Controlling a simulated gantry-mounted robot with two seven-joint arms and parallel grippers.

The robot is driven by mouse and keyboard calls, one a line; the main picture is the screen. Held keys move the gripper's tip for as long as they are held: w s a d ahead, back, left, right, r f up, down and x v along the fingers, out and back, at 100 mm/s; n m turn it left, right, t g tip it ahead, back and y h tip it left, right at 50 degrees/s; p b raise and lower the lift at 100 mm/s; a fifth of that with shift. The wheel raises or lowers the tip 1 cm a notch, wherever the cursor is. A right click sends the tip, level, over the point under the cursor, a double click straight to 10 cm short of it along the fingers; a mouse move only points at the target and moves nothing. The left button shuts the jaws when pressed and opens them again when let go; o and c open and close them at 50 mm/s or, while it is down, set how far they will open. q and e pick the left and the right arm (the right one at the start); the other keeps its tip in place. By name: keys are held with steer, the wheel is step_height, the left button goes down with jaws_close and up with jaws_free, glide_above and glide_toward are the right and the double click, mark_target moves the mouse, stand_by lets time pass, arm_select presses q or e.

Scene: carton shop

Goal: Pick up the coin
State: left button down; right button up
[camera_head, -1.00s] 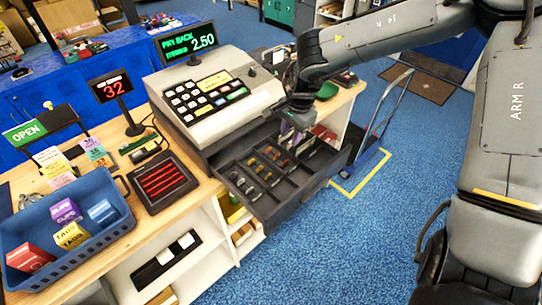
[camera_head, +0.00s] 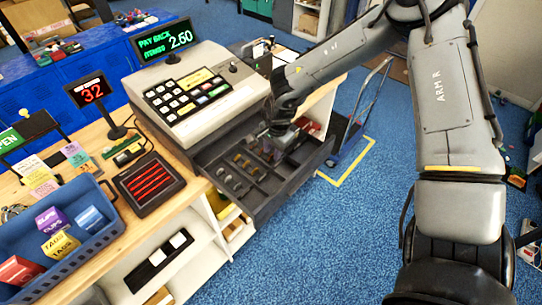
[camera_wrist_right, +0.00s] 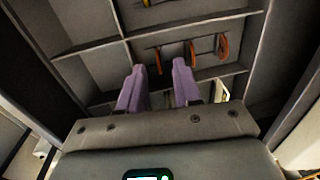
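The cash register (camera_head: 195,95) has its dark drawer (camera_head: 262,212) pulled out, split into compartments. Several small coins stand on edge in rows there, among them a brassy coin (camera_head: 238,157). My right gripper (camera_head: 268,150) reaches down into the drawer. In the right wrist view my right gripper (camera_wrist_right: 159,70) has two purple fingers spread apart with nothing held between them. Beyond the tips is a row of copper-orange coins: a left coin (camera_wrist_right: 158,60), a middle coin (camera_wrist_right: 192,54) and a right coin (camera_wrist_right: 221,47). Whether the fingers touch any coin is unclear. My left gripper is not in view.
A red-slotted black tray (camera_head: 150,183) and a blue basket (camera_head: 98,243) of small boxes are on the wooden counter to the left. A display (camera_head: 92,92) reads 32. Drawer walls and dividers surround my right gripper closely. Open blue floor lies in front.

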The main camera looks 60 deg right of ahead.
steer(key=shift+f, duration=0.55)
jaws_close()
steer(key=shift+r, duration=0.2)
steer(key=shift+w+r, duration=0.1)
steer(key=shift+r, duration=0.4)
steer(key=r, duration=0.2)
steer(key=r+b, duration=0.1)
steer(key=shift+s+d+r, duration=0.2)
steer(key=shift+s+d, duration=0.05)
steer(key=shift+d, duration=0.15)
steer(key=s+d+r, duration=0.6)
steer(key=d, duration=0.3)
steer(key=shift+r+b, duration=0.15)
steer(key=shift+b, duration=0.3)
